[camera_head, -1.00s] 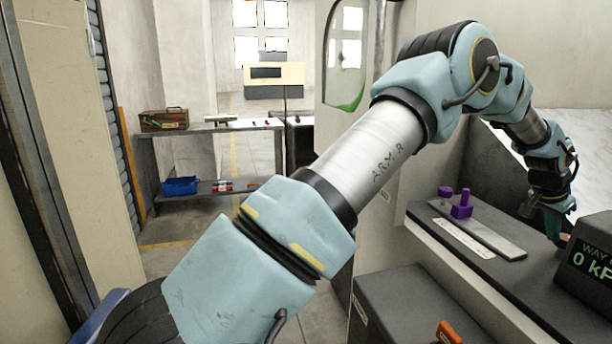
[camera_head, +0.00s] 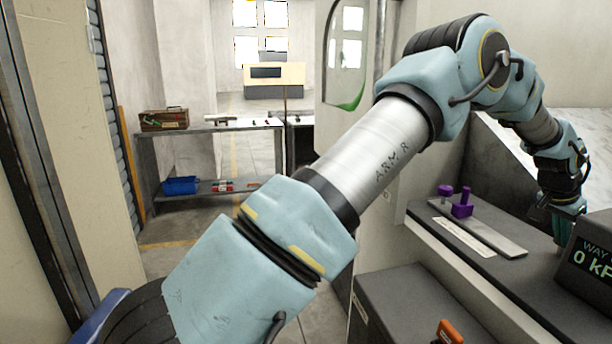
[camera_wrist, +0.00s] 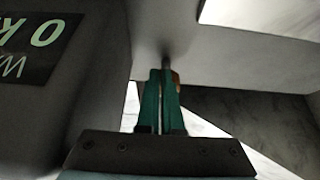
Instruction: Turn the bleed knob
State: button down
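My gripper (camera_head: 563,228) points down at the right, over the dark counter beside the display box. Two purple knobs, a larger one (camera_head: 462,208) and a smaller one (camera_head: 445,191), stand on a metal plate (camera_head: 490,236) left of my gripper.
The display box (camera_head: 590,265) reads "0 kP", cut off by the picture edge; it also shows close by in the wrist view (camera_wrist: 30,75). An orange handle (camera_head: 450,332) is on the lower dark box (camera_head: 400,300). A shelf (camera_head: 215,130) stands far back.

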jog(key=shift+s, duration=0.1)
jog(key=shift+s+a, duration=0.1)
jog(key=shift+a, duration=0.2)
notch_tip(320, 180, up, 6)
jog(key=p, duration=0.3)
dwell(0.4)
